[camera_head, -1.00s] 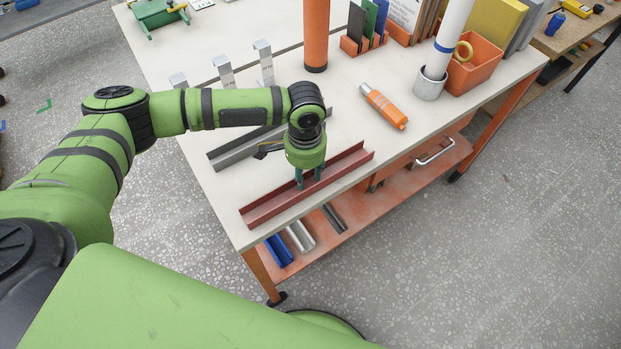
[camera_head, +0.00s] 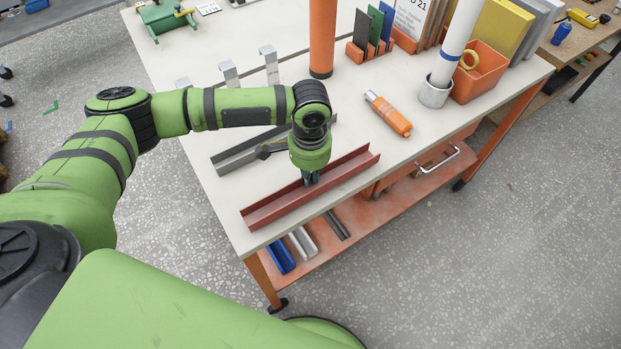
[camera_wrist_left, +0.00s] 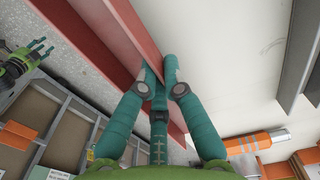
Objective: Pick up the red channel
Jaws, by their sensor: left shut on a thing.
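The red channel (camera_head: 270,207) is a long, dark red U-shaped profile along the near edge of the table.
A grey channel (camera_head: 235,155) lies behind the red one. Upright metal brackets (camera_head: 229,75), an orange column (camera_head: 322,40) and an orange tool (camera_head: 388,113) stand or lie beyond. More channels (camera_head: 280,256) lie on the lower shelf. The white tabletop (camera_head: 365,140) around the tool is clear.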

